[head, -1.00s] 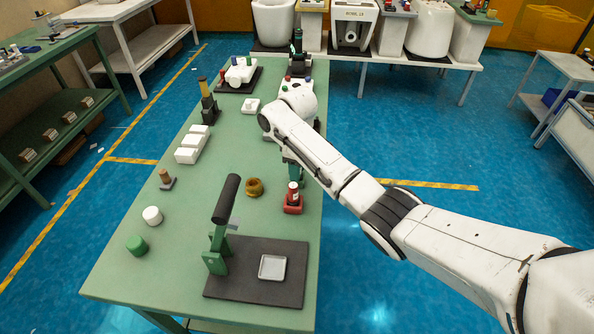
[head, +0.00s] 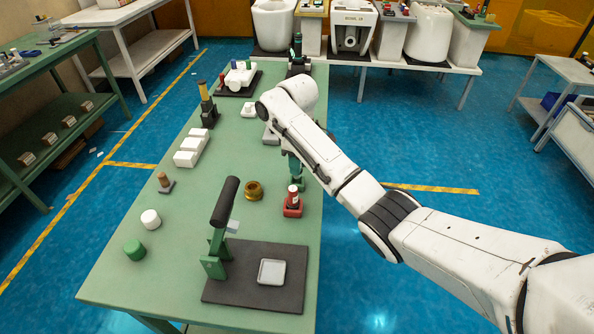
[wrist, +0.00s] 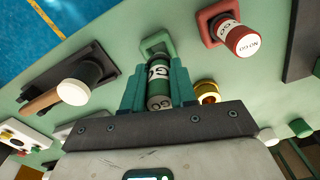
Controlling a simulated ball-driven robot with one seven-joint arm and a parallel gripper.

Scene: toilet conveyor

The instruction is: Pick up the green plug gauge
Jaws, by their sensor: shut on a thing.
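The green plug gauge (wrist: 158,85) is a dark green cylinder with a pale lettered band. In the wrist view it lies between the two teal fingers of my gripper (wrist: 159,82), which is shut on it. A green square holder (wrist: 155,46) shows just beyond the fingertips; I cannot tell whether the gauge is clear of it. In the head view my gripper (head: 297,172) points down over the table's right edge, and the gauge itself cannot be made out there.
A red NO GO plug gauge (wrist: 238,38) stands close by; the head view shows it in its red holder (head: 292,208). A brass ring (head: 253,190), white blocks (head: 191,150) and a black-handled press (head: 224,215) share the green table (head: 135,210). Blue floor lies right of it.

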